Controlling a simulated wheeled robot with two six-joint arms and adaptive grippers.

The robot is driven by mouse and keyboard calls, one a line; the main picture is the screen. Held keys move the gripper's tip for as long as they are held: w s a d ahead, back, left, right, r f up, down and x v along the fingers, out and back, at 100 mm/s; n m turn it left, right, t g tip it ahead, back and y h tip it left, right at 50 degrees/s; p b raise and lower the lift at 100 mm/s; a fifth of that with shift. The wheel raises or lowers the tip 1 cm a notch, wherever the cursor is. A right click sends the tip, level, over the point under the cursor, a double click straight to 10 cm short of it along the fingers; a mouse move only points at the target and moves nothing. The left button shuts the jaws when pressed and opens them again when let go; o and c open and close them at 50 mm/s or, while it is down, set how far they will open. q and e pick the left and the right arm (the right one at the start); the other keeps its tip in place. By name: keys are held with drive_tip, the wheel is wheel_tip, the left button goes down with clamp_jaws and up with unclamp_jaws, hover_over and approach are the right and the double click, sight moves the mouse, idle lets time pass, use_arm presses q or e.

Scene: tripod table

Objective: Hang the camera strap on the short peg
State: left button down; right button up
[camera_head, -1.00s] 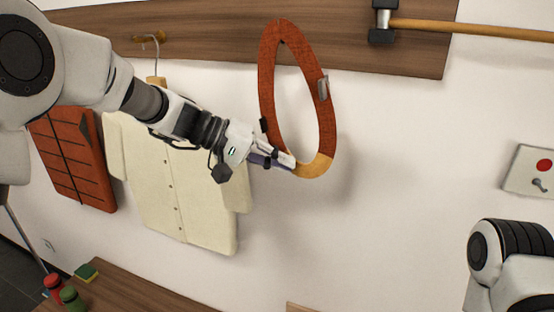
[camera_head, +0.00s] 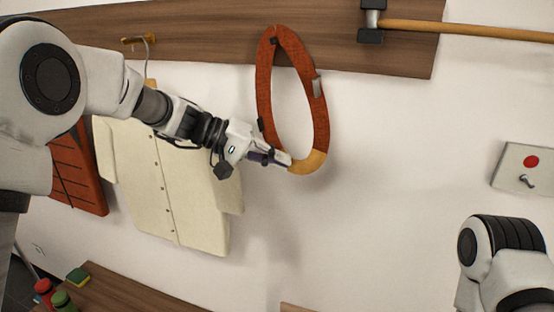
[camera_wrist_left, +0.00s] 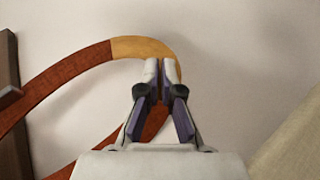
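The camera strap (camera_head: 318,120) is a red-brown loop with a tan section at its bottom and a small grey piece on its right side. It hangs upright, its top in front of the wooden board. A small dark stub, likely the short peg (camera_head: 273,41), shows just inside the loop's top; I cannot tell whether the loop is around it or only in front of it. My left gripper (camera_head: 287,161) is shut on the strap's tan section; the left wrist view shows the fingertips (camera_wrist_left: 161,68) close together there. Only part of my right arm shows; its gripper is out of view.
The wooden board (camera_head: 210,38) runs along the wall. A red-brown folded item (camera_head: 75,165) hangs farther left.

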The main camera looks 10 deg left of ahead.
use_arm(q)
drive_tip(key=c, duration=1.2)
unclamp_jaws()
drive_tip(key=shift+d, duration=0.1)
drive_tip(key=shift+c, duration=0.2)
